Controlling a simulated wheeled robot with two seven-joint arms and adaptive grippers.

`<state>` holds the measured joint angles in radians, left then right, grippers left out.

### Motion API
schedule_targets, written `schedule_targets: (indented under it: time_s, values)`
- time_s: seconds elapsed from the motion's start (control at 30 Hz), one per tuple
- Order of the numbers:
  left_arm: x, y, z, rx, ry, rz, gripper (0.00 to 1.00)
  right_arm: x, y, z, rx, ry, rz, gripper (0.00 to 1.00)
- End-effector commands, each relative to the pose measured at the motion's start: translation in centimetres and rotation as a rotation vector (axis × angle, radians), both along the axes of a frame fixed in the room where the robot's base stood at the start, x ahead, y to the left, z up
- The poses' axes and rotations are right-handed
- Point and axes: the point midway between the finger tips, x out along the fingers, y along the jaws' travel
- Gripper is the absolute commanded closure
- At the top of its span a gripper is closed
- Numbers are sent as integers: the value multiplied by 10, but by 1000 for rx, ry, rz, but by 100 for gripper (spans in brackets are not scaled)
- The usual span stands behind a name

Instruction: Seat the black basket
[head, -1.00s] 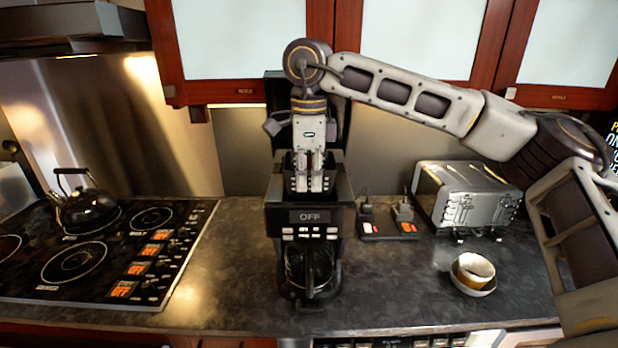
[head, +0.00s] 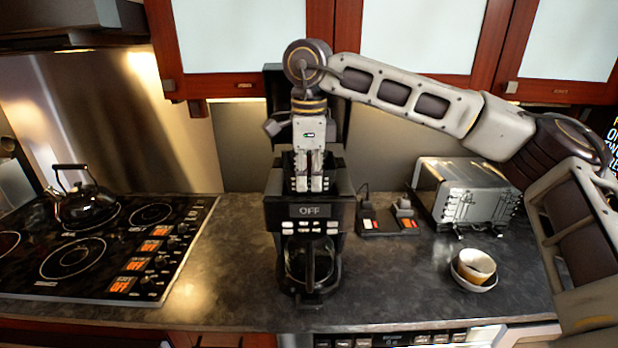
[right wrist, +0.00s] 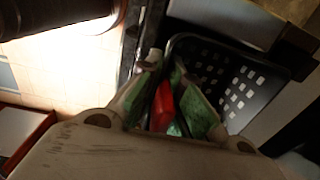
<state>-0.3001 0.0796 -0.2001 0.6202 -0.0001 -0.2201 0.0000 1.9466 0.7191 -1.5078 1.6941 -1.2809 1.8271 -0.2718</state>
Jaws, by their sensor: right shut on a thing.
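The black basket (right wrist: 238,85) is a dark perforated bin in the right wrist view, right beside my right gripper's fingers. In the head view, my right gripper (head: 310,188) points down into the open top of the black coffee maker (head: 310,211), whose lid stands raised behind. In the right wrist view, the right gripper (right wrist: 168,112) is shut on a part of the basket, with a red piece between its green pads. The basket is mostly hidden in the head view by the fingers and the machine, so I cannot tell how deep it sits. My left gripper is not in view.
A glass carafe (head: 308,262) sits in the coffee maker's lower bay. A stove with a black kettle (head: 88,203) is at left.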

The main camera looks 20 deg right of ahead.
Motion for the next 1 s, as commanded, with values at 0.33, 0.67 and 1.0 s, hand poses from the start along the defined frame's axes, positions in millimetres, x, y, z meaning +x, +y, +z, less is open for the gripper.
schedule_targets:
  time_s: [0.33,0.67,1.0]
  values:
    - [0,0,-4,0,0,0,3,0,0,-6,0,0,0,100]
    - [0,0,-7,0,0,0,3,0,0,-10,0,0,0,88]
    - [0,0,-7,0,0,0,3,-1,0,-11,-1,3,1,67]
